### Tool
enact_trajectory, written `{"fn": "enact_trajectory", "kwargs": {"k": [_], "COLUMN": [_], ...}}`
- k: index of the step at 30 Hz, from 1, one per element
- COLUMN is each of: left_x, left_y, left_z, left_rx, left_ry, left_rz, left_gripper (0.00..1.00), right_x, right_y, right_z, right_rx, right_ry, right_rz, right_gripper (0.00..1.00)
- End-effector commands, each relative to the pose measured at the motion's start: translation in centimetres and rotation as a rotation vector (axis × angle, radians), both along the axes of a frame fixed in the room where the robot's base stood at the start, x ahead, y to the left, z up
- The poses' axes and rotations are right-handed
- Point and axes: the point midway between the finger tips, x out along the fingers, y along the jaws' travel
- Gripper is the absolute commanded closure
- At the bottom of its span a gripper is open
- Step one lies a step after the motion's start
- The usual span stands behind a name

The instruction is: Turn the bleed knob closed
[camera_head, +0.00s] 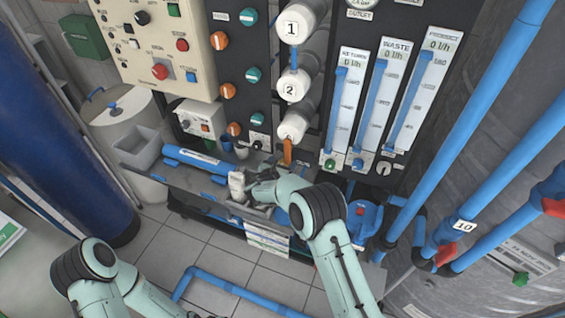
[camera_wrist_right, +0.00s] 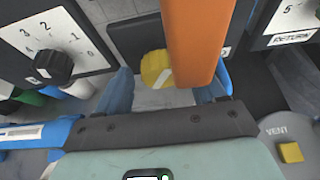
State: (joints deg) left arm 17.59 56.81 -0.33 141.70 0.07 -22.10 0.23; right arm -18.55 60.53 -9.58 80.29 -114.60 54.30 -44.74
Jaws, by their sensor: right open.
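No label naming the bleed knob is readable. In the right wrist view a round yellow knob (camera_wrist_right: 156,69) with a white pointer mark lies between and beyond the fingertips of my right gripper (camera_wrist_right: 166,88). The blue fingers are apart, one on each side, and I cannot tell whether they touch it. An orange bar (camera_wrist_right: 200,42) hangs in front and hides the knob's right edge. A black dial knob (camera_wrist_right: 53,66) on a numbered white plate is to the left. In the head view my right gripper (camera_head: 252,184) is under the rack, partly hidden. My left gripper is out of the frame.
The orange bar (camera_head: 287,151) hangs below the numbered white housings. A grey trough with blue pipe (camera_head: 198,160) runs to the left. A yellow VENT button (camera_wrist_right: 290,152) is at right. Flow meters (camera_head: 385,95) and thick blue pipes (camera_head: 480,130) stand to the right.

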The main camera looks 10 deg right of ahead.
Motion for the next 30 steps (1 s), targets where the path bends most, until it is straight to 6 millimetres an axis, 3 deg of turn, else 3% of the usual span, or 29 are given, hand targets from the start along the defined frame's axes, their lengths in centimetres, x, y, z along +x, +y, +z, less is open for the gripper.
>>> {"fn": "enact_trajectory", "kwargs": {"k": [5,11,30], "left_x": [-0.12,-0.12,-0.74], "left_y": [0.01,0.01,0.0], "left_z": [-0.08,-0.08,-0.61], "left_rx": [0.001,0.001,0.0], "left_ry": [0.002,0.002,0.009], "left_rz": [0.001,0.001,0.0], "left_gripper": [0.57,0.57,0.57], "right_x": [-0.08,-0.08,-0.08], "right_y": [0.0,-0.01,-0.05], "right_z": [-0.16,-0.13,-0.09], "right_rx": [0.0,0.0,0.015], "right_ry": [0.001,0.001,-0.01], "right_rz": [0.0,0.0,-0.001], "right_gripper": [0.31,0.87,0.86]}}
